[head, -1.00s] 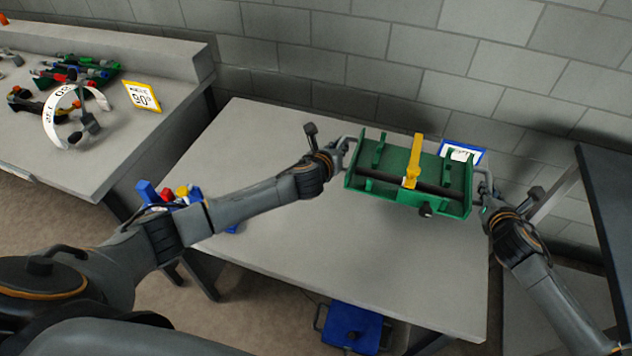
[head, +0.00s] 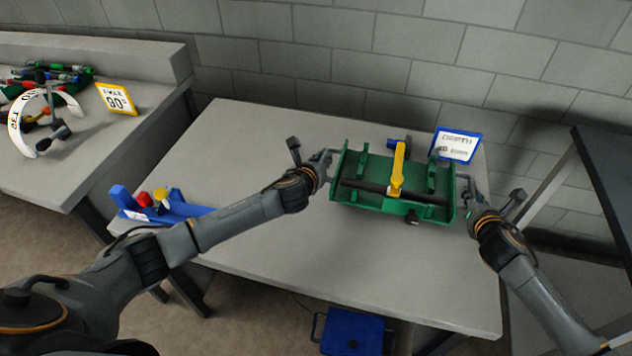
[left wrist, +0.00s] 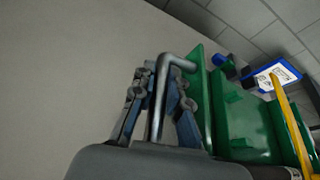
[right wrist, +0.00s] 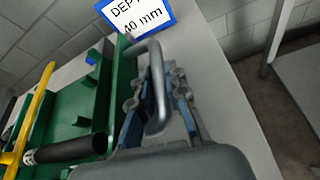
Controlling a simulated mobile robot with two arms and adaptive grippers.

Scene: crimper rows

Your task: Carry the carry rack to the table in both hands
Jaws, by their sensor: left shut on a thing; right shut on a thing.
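The carry rack is a green open tray (head: 365,165) with grey bar handles at both ends, a yellow lever across its middle and a black rod along it. It is over the far right part of the grey table (head: 270,245); whether it touches the top I cannot tell. My left gripper (head: 322,166) is shut on the left handle, which also shows in the left wrist view (left wrist: 160,95). My right gripper (head: 474,205) is shut on the right handle, which also shows in the right wrist view (right wrist: 158,90). The rack looks about level.
A blue-framed depth sign (head: 456,145) stands behind the rack. A blue holder (head: 190,209) with red and yellow parts is at the table's left edge. A side bench (head: 80,150) holds tools and a yellow sign. A blue box (head: 352,333) lies below the front edge. The table's middle is clear.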

